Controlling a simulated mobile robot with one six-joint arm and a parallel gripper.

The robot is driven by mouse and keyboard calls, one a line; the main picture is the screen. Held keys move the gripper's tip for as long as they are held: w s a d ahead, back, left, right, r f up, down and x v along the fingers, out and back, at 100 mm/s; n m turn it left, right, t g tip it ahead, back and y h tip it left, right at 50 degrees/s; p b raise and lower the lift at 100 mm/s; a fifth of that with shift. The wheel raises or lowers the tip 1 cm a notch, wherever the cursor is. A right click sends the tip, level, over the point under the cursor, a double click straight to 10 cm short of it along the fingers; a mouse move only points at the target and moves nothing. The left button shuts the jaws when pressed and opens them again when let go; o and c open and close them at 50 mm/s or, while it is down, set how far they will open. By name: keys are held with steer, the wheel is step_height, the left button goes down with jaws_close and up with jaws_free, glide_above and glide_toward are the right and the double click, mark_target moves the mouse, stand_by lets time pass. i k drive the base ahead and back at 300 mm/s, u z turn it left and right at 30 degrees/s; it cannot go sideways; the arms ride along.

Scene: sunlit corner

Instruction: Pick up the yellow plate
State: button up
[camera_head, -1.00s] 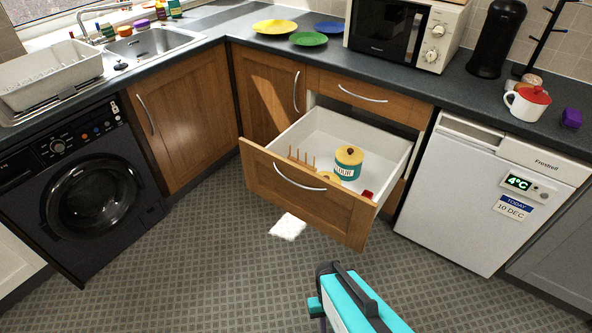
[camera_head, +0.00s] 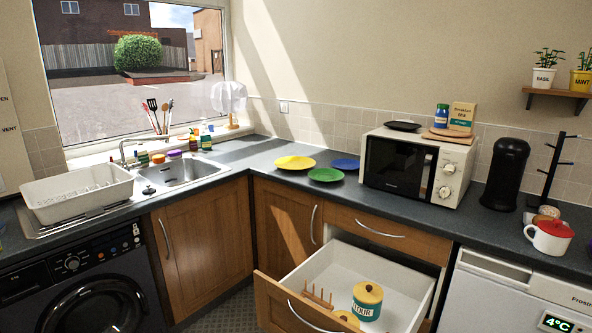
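The yellow plate (camera_head: 295,162) lies flat on the dark worktop in the corner, right of the sink. A green plate (camera_head: 326,175) lies just in front and to the right of it, and a blue plate (camera_head: 346,164) lies further right, near the microwave. Nothing stands on the yellow plate. My gripper is out of this view.
An open drawer (camera_head: 410,291) juts out below the worktop, holding a flour tin (camera_head: 367,302) and a wooden rack. The microwave (camera_head: 416,167) stands right of the plates. The sink (camera_head: 185,172) and a white dish rack (camera_head: 78,193) are to the left.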

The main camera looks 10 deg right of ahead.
mark_target(290, 163)
steer(key=u, duration=0.45)
steer(key=i, duration=1.15)
steer(key=u, duration=0.85)
steer(key=i, duration=1.5)
steer(key=u, duration=0.1)
